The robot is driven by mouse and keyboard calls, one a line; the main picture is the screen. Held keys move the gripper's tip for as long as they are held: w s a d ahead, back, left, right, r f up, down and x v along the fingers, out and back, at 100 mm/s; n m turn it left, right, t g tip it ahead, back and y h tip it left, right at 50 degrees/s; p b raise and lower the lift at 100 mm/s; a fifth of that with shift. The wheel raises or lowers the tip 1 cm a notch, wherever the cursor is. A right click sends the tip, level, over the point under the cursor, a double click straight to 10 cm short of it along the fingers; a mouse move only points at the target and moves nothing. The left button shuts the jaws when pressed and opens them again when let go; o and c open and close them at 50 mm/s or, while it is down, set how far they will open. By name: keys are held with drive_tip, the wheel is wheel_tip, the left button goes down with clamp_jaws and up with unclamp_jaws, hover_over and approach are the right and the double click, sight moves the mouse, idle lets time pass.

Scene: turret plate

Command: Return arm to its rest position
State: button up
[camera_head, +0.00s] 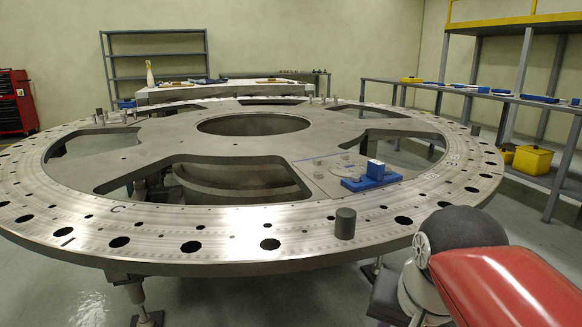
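My arm (505,285) shows at the lower right, with a red link, a dark rounded joint and grey parts below it. It is in front of the near right rim of the large grey turret plate (180,140). The fingers of my gripper do not show, so I see neither their opening nor anything held.
A dark cylinder (345,224) stands on the plate's near rim, left of my arm. A blue block with a white top (371,178) sits on a clear panel. A long bench (465,92) and yellow bins (533,160) are at the right. Floor shows at lower left.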

wheel_tip(320, 180, down, 8)
drive_tip(key=s+n+t, duration=0.1)
drive_tip(key=s+n, duration=0.2)
drive_tip(key=n, duration=0.1)
drive_tip(key=shift+r+n, duration=0.2)
drive_tip(key=shift+n, duration=0.2)
